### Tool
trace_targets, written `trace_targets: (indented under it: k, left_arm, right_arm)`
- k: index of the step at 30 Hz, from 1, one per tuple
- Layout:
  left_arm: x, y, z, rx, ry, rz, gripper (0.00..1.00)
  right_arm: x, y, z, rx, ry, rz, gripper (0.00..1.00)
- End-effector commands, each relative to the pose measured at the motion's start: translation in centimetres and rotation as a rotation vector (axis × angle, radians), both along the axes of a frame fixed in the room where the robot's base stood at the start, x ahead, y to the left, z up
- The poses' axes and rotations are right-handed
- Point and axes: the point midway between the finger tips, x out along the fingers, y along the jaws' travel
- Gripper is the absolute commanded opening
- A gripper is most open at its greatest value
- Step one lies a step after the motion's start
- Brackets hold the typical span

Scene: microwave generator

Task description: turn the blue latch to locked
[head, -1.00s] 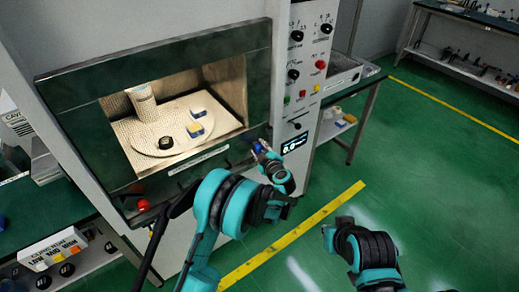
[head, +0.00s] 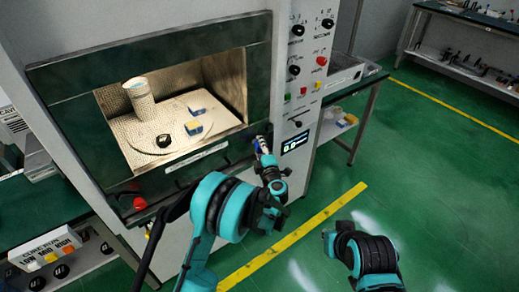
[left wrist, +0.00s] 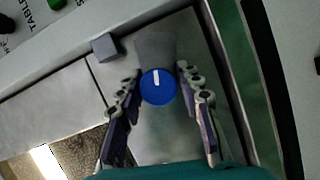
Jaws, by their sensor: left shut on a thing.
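The blue latch (left wrist: 159,87) is a round blue knob with a white mark pointing up in the left wrist view. In the head view the left gripper (head: 262,147) is at the lower right corner of the door frame and mostly hides the latch. My right arm shows at the bottom of the head view, but I cannot make out its gripper.
The lit chamber holds a turntable (head: 150,127) with a cylinder (head: 140,97), blue-yellow-white blocks (head: 196,109) and a dark round piece (head: 164,141). A red knob (head: 140,204) is at the lower left. The control panel (head: 303,70) stands right of the door. A small grey block (left wrist: 107,46) is near the latch.

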Motion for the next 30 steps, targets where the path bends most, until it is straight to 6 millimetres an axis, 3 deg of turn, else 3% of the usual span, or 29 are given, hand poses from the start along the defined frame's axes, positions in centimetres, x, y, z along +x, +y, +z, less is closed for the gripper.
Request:
trace_targets:
  k: [30]
  left_arm:
    - [-0.02, 0.00, 0.05, -0.708, -0.516, 0.000, 0.07]
  right_arm:
    - [0.00, 0.00, -0.19, 0.000, 0.000, 0.000, 0.00]
